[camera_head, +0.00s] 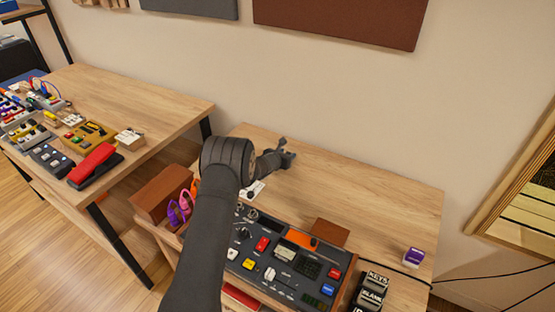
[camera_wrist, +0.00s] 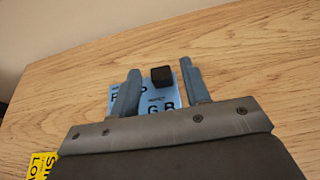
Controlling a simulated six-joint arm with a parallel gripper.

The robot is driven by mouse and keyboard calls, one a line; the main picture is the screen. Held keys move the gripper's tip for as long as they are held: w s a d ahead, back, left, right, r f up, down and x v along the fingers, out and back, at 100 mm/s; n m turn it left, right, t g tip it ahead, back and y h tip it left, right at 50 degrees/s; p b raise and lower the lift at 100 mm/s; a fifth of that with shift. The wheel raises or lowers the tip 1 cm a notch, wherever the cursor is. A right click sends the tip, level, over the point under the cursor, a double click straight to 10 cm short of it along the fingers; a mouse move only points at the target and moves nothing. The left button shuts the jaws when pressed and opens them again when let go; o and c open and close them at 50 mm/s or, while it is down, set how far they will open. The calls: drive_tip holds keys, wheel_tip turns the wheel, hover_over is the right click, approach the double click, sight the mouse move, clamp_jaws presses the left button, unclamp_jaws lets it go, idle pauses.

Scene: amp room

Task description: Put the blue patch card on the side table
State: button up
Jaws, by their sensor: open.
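The blue patch card (camera_wrist: 152,91) lies on the wooden tabletop in the wrist view, with printed letters on it partly hidden by my gripper. A small black block (camera_wrist: 161,76) sits on the card or is fixed to it; I cannot tell which. My gripper (camera_wrist: 160,70) is open, with one finger at each side of the card and block. In the head view my gripper (camera_head: 289,150) is low over the back of the right-hand wooden table (camera_head: 390,195). The card cannot be made out there. Which table is the side table is not marked.
A yellow card (camera_wrist: 42,165) lies at lower left in the wrist view. A control panel (camera_head: 285,262) fills the right table's front, with a purple item (camera_head: 413,257) to its right. The left table (camera_head: 135,98) holds several pedals, with bare wood behind them.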

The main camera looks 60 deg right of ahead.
drive_tip(key=v, duration=0.9)
drive_tip(key=shift+a+r, duration=0.1)
drive_tip(key=shift+a, duration=0.2)
drive_tip(key=x, duration=1.1)
drive_tip(key=shift+d, duration=0.3)
drive_tip(key=shift+d+f, duration=0.2)
drive_tip(key=shift+f, duration=0.15)
drive_tip(key=shift+r, duration=0.1)
